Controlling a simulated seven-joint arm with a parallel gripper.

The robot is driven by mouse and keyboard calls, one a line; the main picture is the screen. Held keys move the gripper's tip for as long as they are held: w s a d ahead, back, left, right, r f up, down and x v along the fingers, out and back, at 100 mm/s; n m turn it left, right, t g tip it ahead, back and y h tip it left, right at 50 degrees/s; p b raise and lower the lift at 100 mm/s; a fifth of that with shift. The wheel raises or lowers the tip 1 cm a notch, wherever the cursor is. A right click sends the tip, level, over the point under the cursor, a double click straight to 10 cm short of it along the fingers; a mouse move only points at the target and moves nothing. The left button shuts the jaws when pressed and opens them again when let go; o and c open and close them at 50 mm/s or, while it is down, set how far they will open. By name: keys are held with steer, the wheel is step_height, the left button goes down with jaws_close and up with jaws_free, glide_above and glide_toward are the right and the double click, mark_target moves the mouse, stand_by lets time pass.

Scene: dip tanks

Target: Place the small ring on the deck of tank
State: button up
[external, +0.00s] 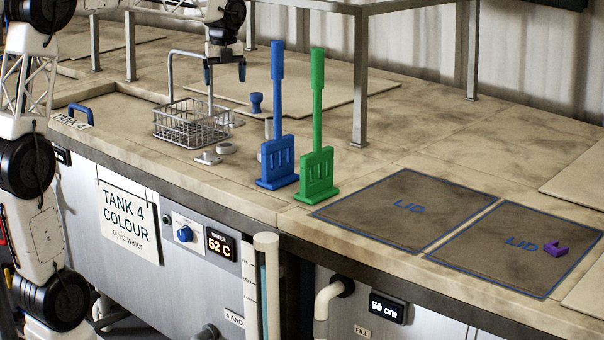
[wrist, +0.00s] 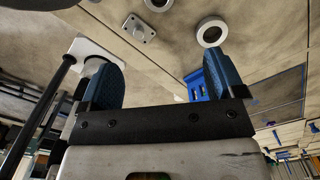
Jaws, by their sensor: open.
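In the wrist view, a pale round ring with a dark centre (wrist: 212,32) lies on the deck (wrist: 165,52). A second round ring-like piece (wrist: 158,4) is cut off at the top edge. I cannot tell for certain which is the small ring. In the external view, a grey round piece (external: 225,148) lies flat on the tank 4 deck (external: 150,125), right of the wire basket. My gripper (external: 224,72) hangs above the deck behind the basket, apart from these pieces. In the wrist view its blue fingers (wrist: 162,82) are spread with nothing between them.
The wire basket (external: 190,122) with a tall handle stands on the deck. A blue paddle (external: 277,150) and a green paddle (external: 317,160) stand upright to its right. A small blue knob (external: 256,103) and a metal plate (external: 207,158) are nearby.

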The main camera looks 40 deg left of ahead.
glide_toward(226, 148)
steer(key=shift+w+a+f, duration=0.7)
steer(key=shift+w+a, duration=0.15)
steer(key=shift+a, duration=0.05)
steer(key=shift+f, duration=1.3)
steer(key=shift+s+f, duration=0.1)
steer(key=shift+f, duration=2.5)
steer(key=c, duration=1.1)
